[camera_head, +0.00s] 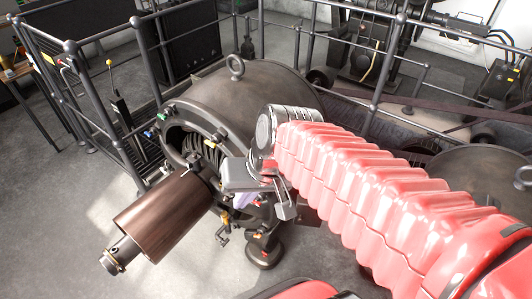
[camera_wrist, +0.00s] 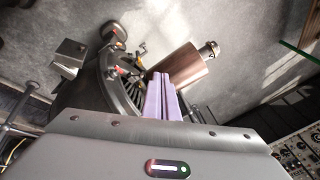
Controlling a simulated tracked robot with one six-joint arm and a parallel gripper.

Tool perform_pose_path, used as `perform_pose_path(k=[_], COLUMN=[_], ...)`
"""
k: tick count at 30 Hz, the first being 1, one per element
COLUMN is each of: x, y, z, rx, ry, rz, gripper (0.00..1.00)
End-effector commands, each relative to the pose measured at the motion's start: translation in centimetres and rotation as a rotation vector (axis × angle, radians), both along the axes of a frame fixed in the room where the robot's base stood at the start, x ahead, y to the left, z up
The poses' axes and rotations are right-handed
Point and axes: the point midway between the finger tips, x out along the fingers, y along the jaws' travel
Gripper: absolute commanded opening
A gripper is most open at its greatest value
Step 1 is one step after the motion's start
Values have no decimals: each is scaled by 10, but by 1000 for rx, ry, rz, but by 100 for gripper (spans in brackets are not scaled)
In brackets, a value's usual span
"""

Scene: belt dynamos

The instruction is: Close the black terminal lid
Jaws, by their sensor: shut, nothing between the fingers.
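My gripper (camera_head: 243,201) is at the front face of the large dark dynamo (camera_head: 235,95), with its lilac fingers pointing down. In the wrist view the fingers (camera_wrist: 160,76) lie close together, shut and empty. A small grey angular box with a flap-like plate (camera_wrist: 68,50) stands left of the fingers in the wrist view, apart from them. It may be the terminal box with its lid, the plate standing away from the box. In the head view a bracket-like grey part (camera_head: 288,203) shows just right of my gripper, partly hidden by the wrist; I cannot tell if it is the same part.
A copper-brown cylinder (camera_head: 163,215) on the shaft juts out front left. A round foot (camera_head: 264,252) stands on the floor. Dark railings (camera_head: 100,110) run behind and left. The floor at lower left is clear.

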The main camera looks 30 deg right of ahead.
Motion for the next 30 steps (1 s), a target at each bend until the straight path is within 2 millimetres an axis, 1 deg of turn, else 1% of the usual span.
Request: perform_pose_path(k=[1, 6, 9, 12, 30], x=[-5, -17, -22, -24, -25], y=[-3, -17, -23, -27, -29], z=[8, 29, 38, 43, 43], rx=[-44, -191, -251, -284, -294], ry=[-32, -119, -154, -173, -177], rz=[31, 118, 147, 161, 166], gripper=[0, 0, 0, 0, 0])
